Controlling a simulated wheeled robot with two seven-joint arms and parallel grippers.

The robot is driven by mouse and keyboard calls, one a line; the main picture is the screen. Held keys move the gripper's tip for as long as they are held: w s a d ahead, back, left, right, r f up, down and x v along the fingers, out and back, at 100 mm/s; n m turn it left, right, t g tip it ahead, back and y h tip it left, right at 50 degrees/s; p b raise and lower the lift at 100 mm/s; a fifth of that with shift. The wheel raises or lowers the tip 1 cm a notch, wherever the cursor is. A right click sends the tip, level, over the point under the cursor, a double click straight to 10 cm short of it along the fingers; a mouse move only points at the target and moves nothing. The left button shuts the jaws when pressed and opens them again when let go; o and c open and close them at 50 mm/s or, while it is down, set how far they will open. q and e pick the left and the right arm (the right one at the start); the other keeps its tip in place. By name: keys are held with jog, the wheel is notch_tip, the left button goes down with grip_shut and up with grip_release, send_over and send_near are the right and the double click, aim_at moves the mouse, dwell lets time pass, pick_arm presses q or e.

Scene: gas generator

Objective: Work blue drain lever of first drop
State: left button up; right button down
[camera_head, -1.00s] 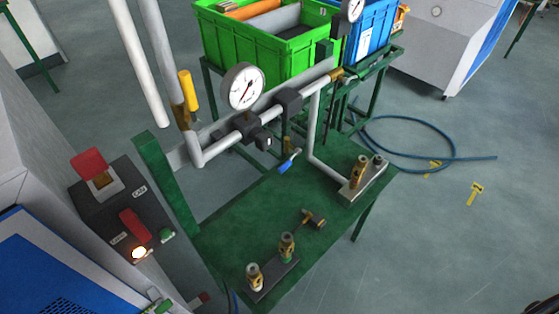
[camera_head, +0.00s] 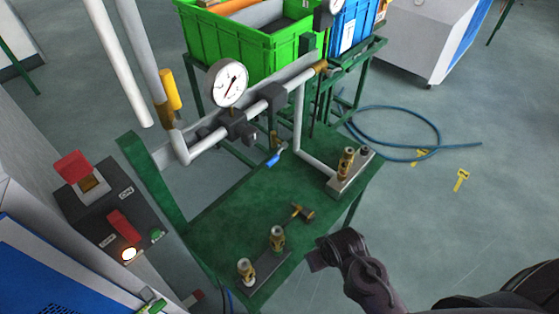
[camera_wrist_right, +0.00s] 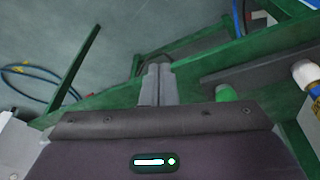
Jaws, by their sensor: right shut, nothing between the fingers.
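The blue drain lever (camera_head: 274,158) hangs below the grey pipe run, under the first pressure gauge (camera_head: 228,84), near the back edge of the green bench (camera_head: 232,214). My right gripper (camera_head: 314,262) is just off the bench's right edge, in front of and to the right of the lever and well apart from it. Its fingers also show in the right wrist view (camera_wrist_right: 157,84), closed together and empty. The lever cannot be made out in the wrist view. My left gripper is not in view.
Brass fittings (camera_head: 277,239) stand on the bench front, and others (camera_head: 347,162) at its right end. A yellow handle (camera_head: 170,88) is on the upright pipe. A switch box (camera_head: 108,206) stands left. Green (camera_head: 252,46) and blue crates are behind. A blue hose (camera_head: 437,134) lies on the floor.

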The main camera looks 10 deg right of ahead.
notch_tip(320, 180, up, 9)
jog(key=w+t, duration=0.1)
notch_tip(320, 180, up, 8)
jog(key=n+t+y+p, duration=0.1)
jog(key=n+t+y, duration=0.5)
jog(key=t+y, duration=0.4)
send_over(276, 156)
jog(key=s, duration=0.4)
jog(key=shift+w+d+f+t+h, duration=0.1)
jog(key=shift+w+f+t+h, duration=0.1)
jog(key=shift+f, duration=0.75)
jog(key=shift+w+f+t+h, duration=0.1)
jog(key=shift+f+h, duration=0.1)
jog(key=shift+f, duration=0.75)
